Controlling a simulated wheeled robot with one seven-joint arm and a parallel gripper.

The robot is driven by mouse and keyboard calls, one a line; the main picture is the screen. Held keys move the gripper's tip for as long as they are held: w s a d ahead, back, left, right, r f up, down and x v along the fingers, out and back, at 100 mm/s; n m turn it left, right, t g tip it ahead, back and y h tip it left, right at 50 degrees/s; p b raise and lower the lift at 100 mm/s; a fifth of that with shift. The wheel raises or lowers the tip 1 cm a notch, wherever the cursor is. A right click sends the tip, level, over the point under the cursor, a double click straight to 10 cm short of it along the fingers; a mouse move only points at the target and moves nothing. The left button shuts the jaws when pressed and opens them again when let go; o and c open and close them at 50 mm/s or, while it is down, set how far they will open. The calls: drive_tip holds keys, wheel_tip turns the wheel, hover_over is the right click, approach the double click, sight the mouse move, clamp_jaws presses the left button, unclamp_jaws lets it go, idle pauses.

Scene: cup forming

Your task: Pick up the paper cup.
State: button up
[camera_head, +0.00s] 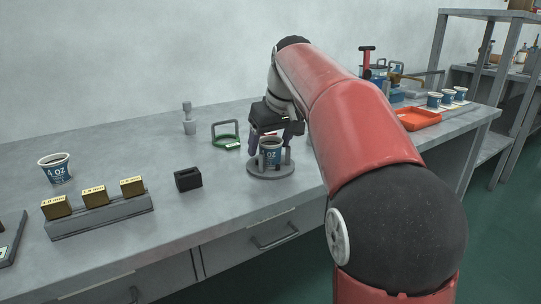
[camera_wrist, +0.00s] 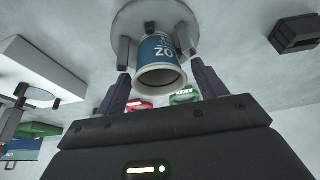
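A small paper cup (camera_head: 270,152) with a blue "4 OZ" band stands on a round grey stand (camera_head: 257,173) with upright posts. In the wrist view the cup (camera_wrist: 160,52) shows its open rim, with posts of the stand (camera_wrist: 128,20) around it. My gripper (camera_head: 270,141) is above and around the cup. In the wrist view my gripper (camera_wrist: 160,77) has its two dark fingers wide apart, one on each side of the cup. Gaps show between the fingers and the cup, so nothing is held.
Another paper cup (camera_head: 55,168) stands at the left, behind a grey rack (camera_head: 100,216) with gold blocks. A small black block (camera_head: 188,179) and a green-based frame (camera_head: 226,135) are near the stand. An orange tray (camera_head: 418,119) and several cups (camera_head: 434,100) are at the right.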

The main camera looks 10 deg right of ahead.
drive_tip(key=c, duration=0.8)
drive_tip(key=shift+c, duration=0.2)
drive_tip(key=shift+r, duration=0.2)
